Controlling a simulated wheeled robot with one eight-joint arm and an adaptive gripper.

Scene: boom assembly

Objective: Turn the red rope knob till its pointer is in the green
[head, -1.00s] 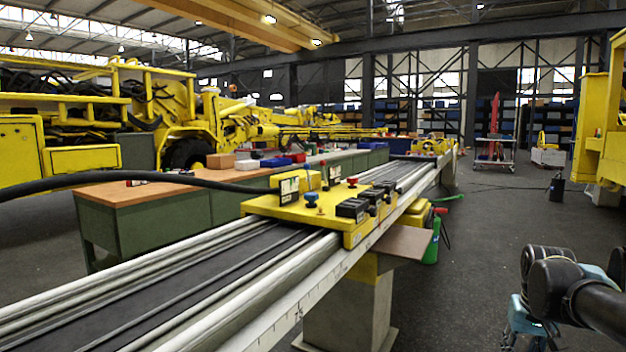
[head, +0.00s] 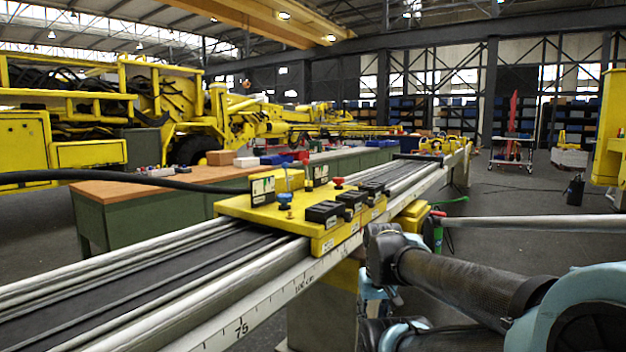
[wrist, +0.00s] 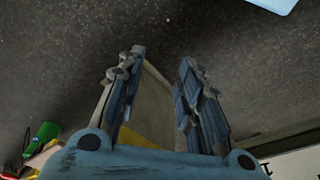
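The red rope knob (head: 338,183) is small and stands on the yellow carriage (head: 235,207) on the boom. A dark gauge with a pale face (head: 320,174) stands just left of it; its pointer is too small to read. A blue knob (head: 286,199) and a second gauge (head: 262,190) stand nearer on the carriage. My gripper (wrist: 160,72) shows in the wrist view with its two blue-grey fingers apart and nothing between them. In the head view it is mostly hidden behind my arm, low and right of the carriage, apart from the knob.
Several black blocks (head: 325,213) line the carriage's right edge. A black hose (head: 120,178) reaches the carriage from the left. The boom rail (head: 270,290) and its support lie close left of my arm. The floor (head: 530,205) at the right is open.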

